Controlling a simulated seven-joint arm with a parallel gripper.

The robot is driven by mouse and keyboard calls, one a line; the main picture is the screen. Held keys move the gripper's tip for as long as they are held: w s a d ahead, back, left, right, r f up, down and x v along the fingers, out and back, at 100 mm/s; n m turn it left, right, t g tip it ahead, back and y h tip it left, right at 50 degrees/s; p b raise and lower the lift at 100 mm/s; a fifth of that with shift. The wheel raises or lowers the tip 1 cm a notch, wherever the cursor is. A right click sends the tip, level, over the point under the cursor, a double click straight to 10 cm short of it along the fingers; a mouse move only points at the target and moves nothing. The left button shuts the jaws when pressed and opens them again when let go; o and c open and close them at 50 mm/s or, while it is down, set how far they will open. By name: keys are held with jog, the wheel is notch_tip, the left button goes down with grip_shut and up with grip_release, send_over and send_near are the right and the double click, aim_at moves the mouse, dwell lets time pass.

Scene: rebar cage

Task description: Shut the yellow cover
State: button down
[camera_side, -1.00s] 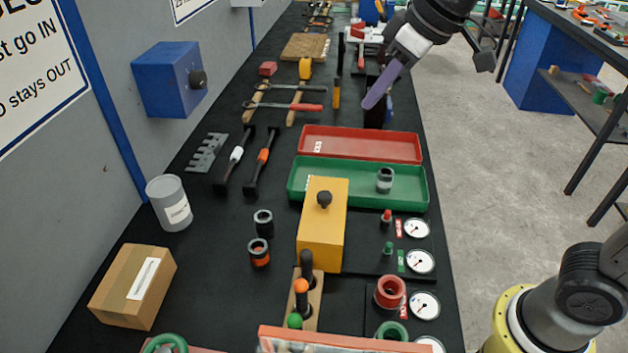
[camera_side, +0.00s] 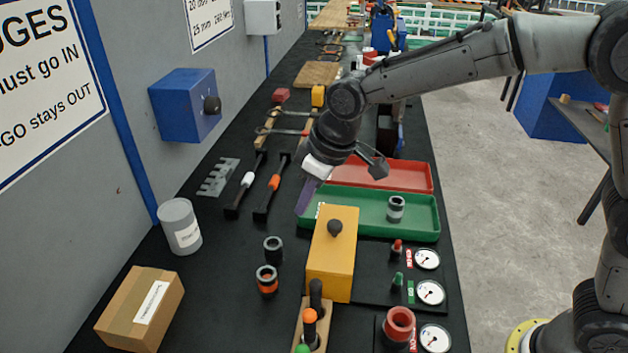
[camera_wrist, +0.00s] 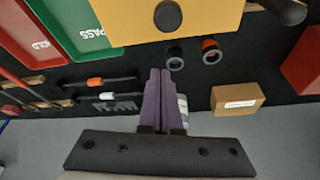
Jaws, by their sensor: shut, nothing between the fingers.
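The yellow cover (camera_side: 331,265) is a yellow box with a dark round knob (camera_side: 335,228) on top. It stands on the dark bench beside the gauges. In the wrist view the yellow cover (camera_wrist: 215,22) is at the top edge, with its knob (camera_wrist: 168,17) just beyond my fingertips. My gripper (camera_side: 303,208) has purple fingers that point down over the left end of the green tray. It is beyond the cover's far end and apart from it. In the wrist view my gripper (camera_wrist: 160,72) is shut and empty. What lies under the cover is hidden.
The green tray (camera_side: 420,232) and red tray (camera_side: 420,178) lie behind the cover. Two dark ring pieces (camera_side: 273,250) stand left of it. Gauges (camera_side: 430,292) and small red and green pegs are at its right. A tool holder (camera_side: 300,330) stands in front.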

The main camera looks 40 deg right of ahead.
aim_at(316, 228)
jog(key=shift+s+d+f, duration=0.2)
jog(key=shift+s+d, duration=0.3)
jog(key=shift+s, duration=0.3)
jog(key=shift+s+d+f, duration=0.2)
jog(key=shift+s+d, duration=0.25)
jog(key=shift+s, duration=0.35)
jog(key=s+d, duration=0.8)
jog(key=s, duration=0.1)
jog(key=shift+d, duration=0.4)
jog(key=shift+f, duration=0.1)
jog(key=shift+w, duration=0.1)
